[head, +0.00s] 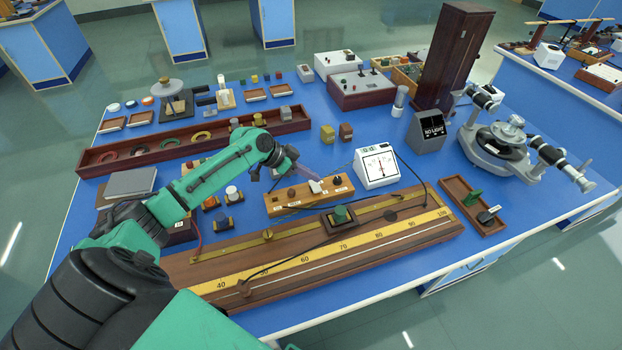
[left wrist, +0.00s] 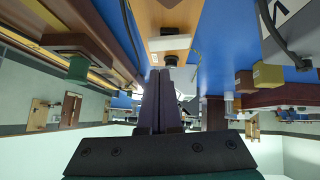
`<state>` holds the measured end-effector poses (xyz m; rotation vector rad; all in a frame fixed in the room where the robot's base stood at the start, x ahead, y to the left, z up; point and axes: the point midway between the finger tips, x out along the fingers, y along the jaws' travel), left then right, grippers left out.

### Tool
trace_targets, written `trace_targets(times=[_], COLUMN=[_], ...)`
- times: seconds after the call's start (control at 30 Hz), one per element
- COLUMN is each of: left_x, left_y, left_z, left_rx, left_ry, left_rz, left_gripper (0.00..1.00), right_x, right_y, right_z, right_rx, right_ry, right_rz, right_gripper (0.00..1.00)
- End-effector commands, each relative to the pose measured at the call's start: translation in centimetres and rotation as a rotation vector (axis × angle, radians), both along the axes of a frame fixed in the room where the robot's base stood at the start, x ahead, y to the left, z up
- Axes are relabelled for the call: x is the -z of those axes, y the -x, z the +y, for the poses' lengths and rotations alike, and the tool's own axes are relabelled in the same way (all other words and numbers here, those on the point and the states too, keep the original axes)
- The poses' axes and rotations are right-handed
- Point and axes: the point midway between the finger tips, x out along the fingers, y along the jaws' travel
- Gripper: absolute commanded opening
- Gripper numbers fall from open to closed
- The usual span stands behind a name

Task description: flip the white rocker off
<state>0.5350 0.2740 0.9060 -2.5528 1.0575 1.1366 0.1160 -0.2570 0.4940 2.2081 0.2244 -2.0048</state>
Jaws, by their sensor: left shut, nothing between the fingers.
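The white rocker (head: 314,187) sits on top of a wooden switch block (head: 283,205), between dark knobs. My left gripper (head: 317,178) reaches in from the left, its fingers slanting down with the tips close to the rocker. Whether they touch it I cannot tell. In the left wrist view the left gripper's dark fingers (left wrist: 164,70) are together and empty. A white piece that looks like the rocker (left wrist: 172,43) shows beyond the tips on the wooden block (left wrist: 168,14), with a dark knob (left wrist: 176,60) near them. My right gripper is not in view.
A white meter (head: 377,167) stands right of the block, with black cables around. A long wooden scale bench (head: 330,250) with a green-topped slider (head: 340,215) lies in front. Small blocks (head: 327,133) stand behind. Some blue tabletop behind the block is clear.

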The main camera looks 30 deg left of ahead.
Motion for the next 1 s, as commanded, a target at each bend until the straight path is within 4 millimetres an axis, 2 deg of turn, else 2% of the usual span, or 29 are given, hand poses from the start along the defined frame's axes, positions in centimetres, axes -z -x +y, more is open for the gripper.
trace_targets(times=[0.1, 0.23, 0.63, 1.0], left_x=[1.6, 2.5, 3.2, 3.3], left_y=[0.3, 0.3, 0.7, 0.2], left_z=[-0.2, -0.2, -0.4, 0.1], left_rx=[-0.001, -0.001, 0.001, -0.003], left_ry=[0.001, -0.001, -0.044, -0.046], left_rz=[0.004, 0.0, -0.031, -0.035], left_gripper=[0.0, 0.0, 0.0, 0.0], right_x=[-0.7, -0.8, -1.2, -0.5], right_y=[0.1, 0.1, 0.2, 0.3], right_z=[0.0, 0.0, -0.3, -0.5], right_rx=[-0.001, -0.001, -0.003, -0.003], right_ry=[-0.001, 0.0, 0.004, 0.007], right_rz=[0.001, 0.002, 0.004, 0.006], right_gripper=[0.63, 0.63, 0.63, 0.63])
